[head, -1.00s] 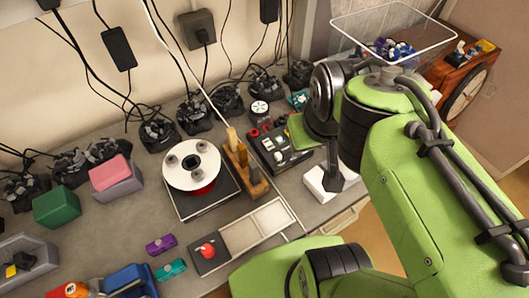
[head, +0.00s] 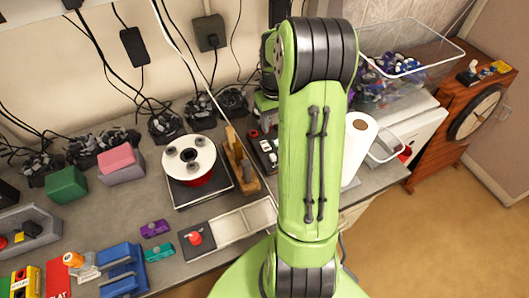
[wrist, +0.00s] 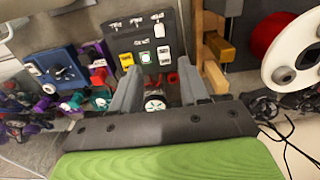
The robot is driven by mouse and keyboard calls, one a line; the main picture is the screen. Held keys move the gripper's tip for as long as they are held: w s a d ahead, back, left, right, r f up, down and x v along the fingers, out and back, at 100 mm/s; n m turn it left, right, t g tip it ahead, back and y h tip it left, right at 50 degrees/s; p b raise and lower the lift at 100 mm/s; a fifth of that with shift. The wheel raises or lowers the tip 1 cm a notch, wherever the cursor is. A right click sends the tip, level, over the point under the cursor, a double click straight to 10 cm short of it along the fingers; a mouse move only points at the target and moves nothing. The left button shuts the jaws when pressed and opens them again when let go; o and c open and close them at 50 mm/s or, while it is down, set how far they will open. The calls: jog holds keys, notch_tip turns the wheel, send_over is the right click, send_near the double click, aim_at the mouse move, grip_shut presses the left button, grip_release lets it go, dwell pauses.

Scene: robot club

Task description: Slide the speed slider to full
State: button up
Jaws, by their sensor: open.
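A dark control panel (wrist: 147,42) shows in the wrist view, with white labels, small switches and light knobs on its face. Which part is the speed slider is too small to tell. In the head view only the left part of the panel (head: 262,148) shows; my arm hides the rest. My gripper (wrist: 158,72) is open and empty in the wrist view. Its two grey fingers point toward the panel's near edge, with red rings and a round white-faced item between them.
A wooden stand (head: 238,160) and a white reel (head: 190,152) on a dark base stand left of the panel. In the wrist view, a blue board (wrist: 52,72) and coloured parts lie left of it. Cable bundles line the wall; a clear bin (head: 420,55) is at the right.

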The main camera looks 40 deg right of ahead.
aim_at(273, 155)
notch_tip(273, 155, down, 15)
jog(key=shift+f, duration=0.1)
jog(key=shift+c, duration=0.3)
grip_shut()
